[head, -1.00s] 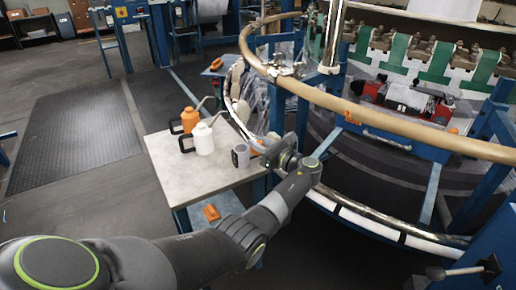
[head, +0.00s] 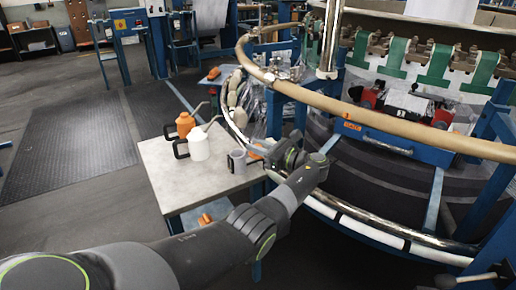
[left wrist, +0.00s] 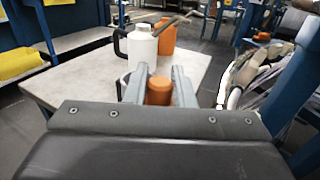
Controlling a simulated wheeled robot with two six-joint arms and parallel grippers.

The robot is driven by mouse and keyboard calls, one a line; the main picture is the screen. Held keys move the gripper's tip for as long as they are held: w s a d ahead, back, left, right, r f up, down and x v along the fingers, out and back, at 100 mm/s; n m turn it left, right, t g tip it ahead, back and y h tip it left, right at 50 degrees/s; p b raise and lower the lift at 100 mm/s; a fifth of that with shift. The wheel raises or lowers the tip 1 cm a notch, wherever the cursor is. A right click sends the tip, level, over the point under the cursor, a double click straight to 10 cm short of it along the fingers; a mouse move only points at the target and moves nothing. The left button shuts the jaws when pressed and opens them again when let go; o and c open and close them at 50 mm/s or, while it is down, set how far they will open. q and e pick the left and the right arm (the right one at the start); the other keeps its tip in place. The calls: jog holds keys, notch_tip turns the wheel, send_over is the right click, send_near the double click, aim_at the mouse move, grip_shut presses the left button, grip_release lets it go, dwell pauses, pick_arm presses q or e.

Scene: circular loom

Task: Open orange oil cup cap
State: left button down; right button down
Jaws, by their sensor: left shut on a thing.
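An orange cylindrical cap (left wrist: 158,91) stands between the two grey fingers of my left gripper (left wrist: 158,80) in the left wrist view. The fingers are shut on it from both sides. What lies below the cap is hidden by the gripper body. In the head view my left gripper (head: 262,152) is at the right edge of the small table, with a bit of orange showing beside it. An orange oil can (head: 185,124) with a thin spout and dark handle stands upright at the table's back.
A white spouted can (head: 198,146) stands in front of the orange can. The table's (head: 172,185) front left is bare. The loom's curved rail (head: 370,115) runs to the right.

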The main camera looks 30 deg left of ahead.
pick_arm(q)
jog(key=shift+r, duration=0.1)
pick_arm(e)
jog(key=shift+r, duration=0.1)
pick_arm(q)
jog(key=c, duration=1.3)
grip_release()
pick_arm(e)
jog(key=shift+w, duration=0.1)
pick_arm(q)
jog(key=shift+s+d+b, duration=0.25)
jog(key=shift+d+b, duration=0.4)
jog(key=shift+d, duration=2.25)
jog(key=shift+s+d+b, duration=0.25)
jog(key=shift+d+b, duration=0.4)
jog(key=shift+d, duration=2.25)
jog(key=shift+s+d+b, duration=0.25)
jog(key=shift+d+b, duration=0.4)
jog(key=shift+d, duration=2.25)
pick_arm(e)
notch_tip(320, 180, up, 6)
jog(key=w+a+t, duration=0.1)
jog(key=shift+w+a+r+y, duration=0.25)
jog(key=shift+w+a+y, duration=0.05)
jog(key=shift+a+y, duration=0.1)
